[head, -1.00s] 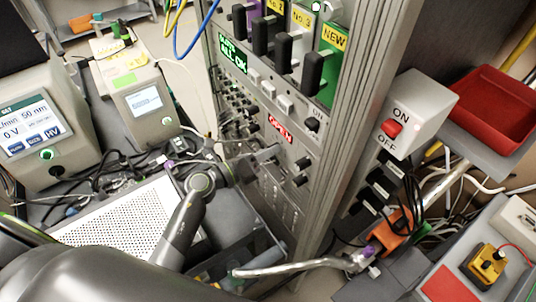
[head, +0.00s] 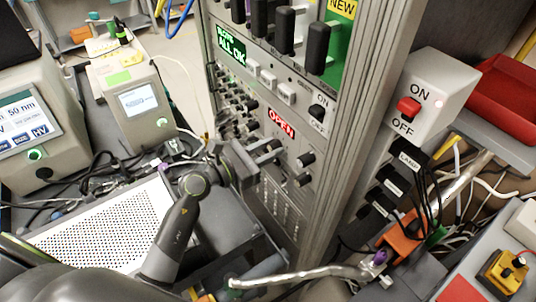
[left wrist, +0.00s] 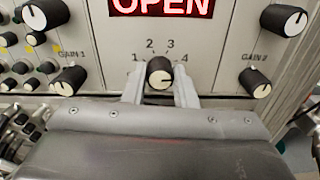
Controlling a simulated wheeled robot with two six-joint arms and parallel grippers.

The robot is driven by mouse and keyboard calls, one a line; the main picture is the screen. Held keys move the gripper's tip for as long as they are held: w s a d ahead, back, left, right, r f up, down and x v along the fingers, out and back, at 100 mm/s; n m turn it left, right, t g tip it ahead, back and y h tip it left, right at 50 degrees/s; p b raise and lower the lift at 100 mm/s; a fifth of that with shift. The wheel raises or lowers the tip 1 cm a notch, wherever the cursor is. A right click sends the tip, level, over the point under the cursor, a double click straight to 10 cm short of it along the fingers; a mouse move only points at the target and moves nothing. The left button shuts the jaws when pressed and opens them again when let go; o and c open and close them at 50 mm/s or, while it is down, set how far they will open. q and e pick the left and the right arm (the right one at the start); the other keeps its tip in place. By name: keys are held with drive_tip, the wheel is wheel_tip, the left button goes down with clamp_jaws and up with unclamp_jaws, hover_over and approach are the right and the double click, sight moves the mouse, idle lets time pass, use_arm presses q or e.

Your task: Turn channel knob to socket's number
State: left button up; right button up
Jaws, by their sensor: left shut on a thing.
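The channel knob (left wrist: 160,73) is black with a pale face, below the red OPEN display (left wrist: 163,6) and ringed by the numbers 1 to 4. Its pale pointer looks turned to the right, near the 4. My left gripper (left wrist: 160,88) is shut on this knob, one finger on each side. In the head view my left gripper (head: 266,150) reaches the rack panel below the OPEN sign (head: 281,123), and the knob is mostly hidden there. A purple plug (head: 379,257) sits by an orange block at the lower right; I cannot read a socket number. My right gripper is not in view.
GAIN 1 (left wrist: 69,80) and GAIN 2 (left wrist: 255,81) knobs flank the channel knob. A silver cable (head: 300,273) crosses the lower front. A grey box with a red ON/OFF switch (head: 409,109) is to the right. A perforated white box (head: 105,232) lies under my left arm.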

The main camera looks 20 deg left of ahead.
use_arm(q)
drive_tip(key=shift+f+m+b, duration=0.25)
drive_tip(key=shift+m+b, duration=0.5)
drive_tip(key=shift+m, duration=0.45)
drive_tip(key=o, duration=0.8)
drive_tip(key=shift+o, duration=1)
drive_tip(key=shift+r, duration=0.15)
drive_tip(key=b+v, duration=0.6)
drive_tip(key=v, duration=1.1)
drive_tip(key=shift+a, duration=0.25)
